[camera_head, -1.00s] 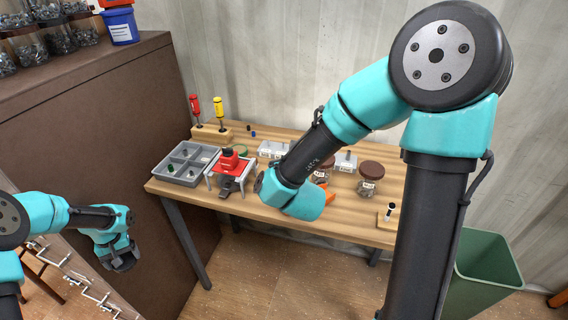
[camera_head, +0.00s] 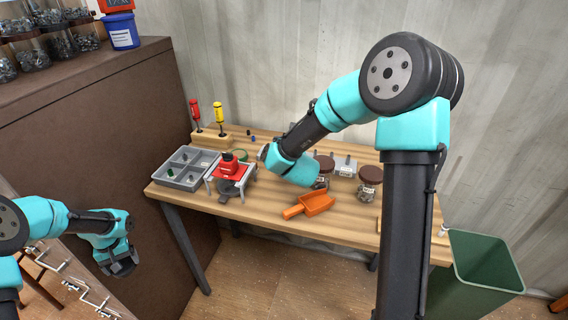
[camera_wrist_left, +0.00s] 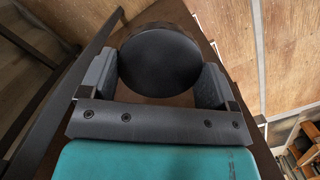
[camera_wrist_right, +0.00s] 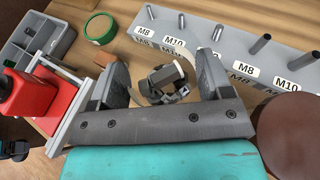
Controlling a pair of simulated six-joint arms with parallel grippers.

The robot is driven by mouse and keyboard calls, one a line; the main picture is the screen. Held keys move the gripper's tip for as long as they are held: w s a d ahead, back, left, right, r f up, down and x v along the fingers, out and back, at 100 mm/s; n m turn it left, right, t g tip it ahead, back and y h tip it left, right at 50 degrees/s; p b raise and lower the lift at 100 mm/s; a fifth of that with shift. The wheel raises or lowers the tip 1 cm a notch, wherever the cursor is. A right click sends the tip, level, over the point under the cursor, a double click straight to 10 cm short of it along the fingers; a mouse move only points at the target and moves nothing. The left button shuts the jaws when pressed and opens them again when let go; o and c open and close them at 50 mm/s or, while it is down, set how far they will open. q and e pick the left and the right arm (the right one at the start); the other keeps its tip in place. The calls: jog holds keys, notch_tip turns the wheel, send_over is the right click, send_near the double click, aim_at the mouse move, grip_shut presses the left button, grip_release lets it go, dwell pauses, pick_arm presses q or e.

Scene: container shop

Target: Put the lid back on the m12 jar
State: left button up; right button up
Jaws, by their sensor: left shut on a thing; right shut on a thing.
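My left gripper (camera_head: 122,262) hangs at the left, beside the brown cabinet and away from the workbench. In the left wrist view it is shut on a dark round lid (camera_wrist_left: 160,60), whose flat face shows. My right gripper (camera_wrist_right: 160,75) is low over the workbench. In the right wrist view its fingers stand on both sides of a lidless clear jar with metal hardware (camera_wrist_right: 165,85) inside, and it is shut on that jar. The jar's label is out of sight. In the head view my right forearm hides this jar and the right fingertips.
Two jars with brown lids, one (camera_head: 324,172) near my right wrist and one (camera_head: 369,182) further right, stand on the workbench (camera_head: 345,226). An orange scoop (camera_head: 310,204), red press (camera_head: 231,170), grey tray (camera_head: 186,168) and labelled bolt block (camera_wrist_right: 235,45) are around. A green bin (camera_head: 487,270) stands at right.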

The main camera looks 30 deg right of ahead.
jog(key=shift+f, duration=1.7)
jog(key=shift+f, duration=0.15)
jog(key=o, duration=1.4)
jog(key=shift+o, duration=0.2)
jog(key=shift+s+a+r, duration=0.15)
jog(key=shift+s+r, duration=0.2)
jog(key=shift+s, duration=0.15)
jog(key=v, duration=1.1)
jog(key=shift+f, duration=0.1)
